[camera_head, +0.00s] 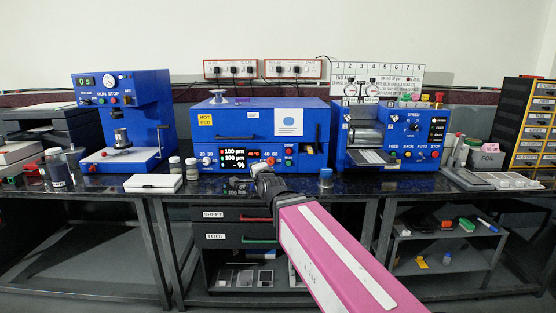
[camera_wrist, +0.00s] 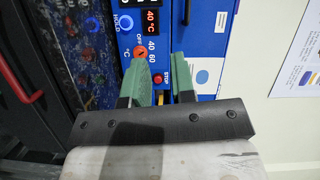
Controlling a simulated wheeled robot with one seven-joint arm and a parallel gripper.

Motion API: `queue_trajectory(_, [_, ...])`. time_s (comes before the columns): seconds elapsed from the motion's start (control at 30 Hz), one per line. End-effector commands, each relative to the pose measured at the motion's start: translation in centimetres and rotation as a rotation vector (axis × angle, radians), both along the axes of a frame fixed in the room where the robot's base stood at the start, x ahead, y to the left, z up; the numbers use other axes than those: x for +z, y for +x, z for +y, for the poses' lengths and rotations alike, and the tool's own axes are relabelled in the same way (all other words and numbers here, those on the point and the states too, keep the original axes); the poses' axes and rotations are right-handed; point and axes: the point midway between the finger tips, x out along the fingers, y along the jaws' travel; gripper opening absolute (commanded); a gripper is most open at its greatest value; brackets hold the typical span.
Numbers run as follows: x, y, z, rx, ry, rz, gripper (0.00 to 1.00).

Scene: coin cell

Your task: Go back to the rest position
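My gripper (camera_head: 262,170) is in front of the blue middle machine (camera_head: 258,118), at the lower right of its lit display (camera_head: 240,157). My pink arm reaches up to it from the lower right. In the wrist view my gripper (camera_wrist: 160,66) has two green fingers with a gap between them, and nothing is seen held. Beyond the fingers are the machine's front panel with a red stop button (camera_wrist: 158,78), an orange-red knob (camera_wrist: 140,51) and a lit temperature readout (camera_wrist: 152,16). Whether the fingertips touch the panel cannot be told.
A blue press (camera_head: 122,110) stands to the left and a blue roller machine (camera_head: 388,135) to the right. A white box (camera_head: 153,183), small jars and a blue-capped bottle (camera_head: 326,177) stand near the bench's front edge. Drawers with red and green handles (camera_head: 258,240) are below.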

Motion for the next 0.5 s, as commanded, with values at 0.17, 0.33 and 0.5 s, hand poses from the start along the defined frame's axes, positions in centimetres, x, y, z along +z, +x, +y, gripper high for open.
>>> queue_trajectory(0.17, [-3.5,0.5,-2.0,-0.01,-0.141,0.07,0.24])
queue_trajectory(0.33, [-8.1,0.7,-4.7,-0.004,-0.323,0.168,0.24])
queue_trajectory(0.5, [-14.7,0.0,-9.1,0.042,-0.58,0.327,0.24])
